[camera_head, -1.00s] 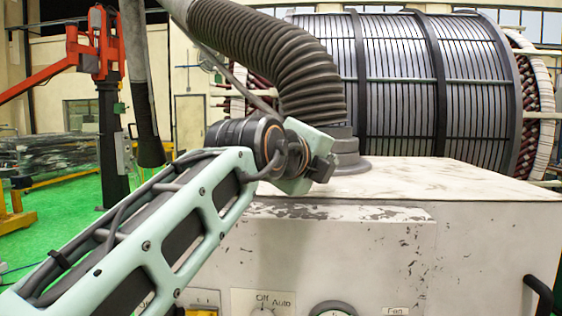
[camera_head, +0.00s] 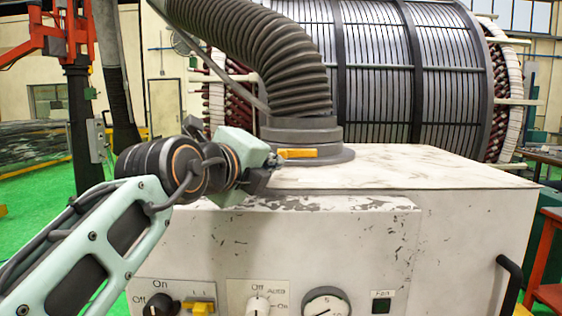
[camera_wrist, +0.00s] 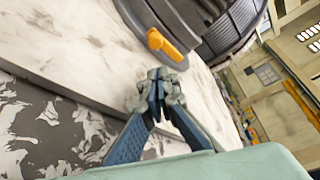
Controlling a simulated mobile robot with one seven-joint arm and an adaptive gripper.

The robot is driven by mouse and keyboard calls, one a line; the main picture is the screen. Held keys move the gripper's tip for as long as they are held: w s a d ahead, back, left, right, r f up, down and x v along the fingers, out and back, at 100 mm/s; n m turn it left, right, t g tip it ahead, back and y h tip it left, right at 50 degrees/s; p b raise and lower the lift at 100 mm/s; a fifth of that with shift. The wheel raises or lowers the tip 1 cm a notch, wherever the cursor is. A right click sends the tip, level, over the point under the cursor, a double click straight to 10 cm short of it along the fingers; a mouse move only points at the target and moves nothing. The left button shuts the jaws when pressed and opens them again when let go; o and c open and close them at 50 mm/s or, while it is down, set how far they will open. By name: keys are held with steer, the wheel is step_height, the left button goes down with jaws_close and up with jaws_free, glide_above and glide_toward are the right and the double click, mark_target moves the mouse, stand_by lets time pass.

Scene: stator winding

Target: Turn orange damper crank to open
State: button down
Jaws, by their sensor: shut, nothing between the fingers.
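The orange damper crank (camera_head: 297,153) sticks out from the dark round collar (camera_head: 335,158) at the base of the ribbed hose, on top of the white cabinet. In the wrist view the crank (camera_wrist: 165,46) lies beyond my fingertips, near the top middle, against the dark collar (camera_wrist: 228,30). My gripper (camera_wrist: 158,76) is shut and empty, with its tips together and apart from the crank. In the head view my gripper (camera_head: 272,163) is just left of the crank, above the cabinet top, its fingers partly hidden by the wrist.
The white cabinet (camera_head: 450,215) has worn paint, with knobs and a gauge (camera_head: 326,302) on its front and a black handle (camera_head: 510,285) at the right. The ribbed hose (camera_head: 285,60) rises from the collar. A large stator (camera_head: 380,70) stands behind. The cabinet top to the right is clear.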

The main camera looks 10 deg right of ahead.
mark_target(289, 173)
steer(key=p+x, duration=0.2)
steer(key=x, duration=0.7)
steer(key=shift+s+r+m, duration=0.1)
steer(key=shift+m, duration=0.2)
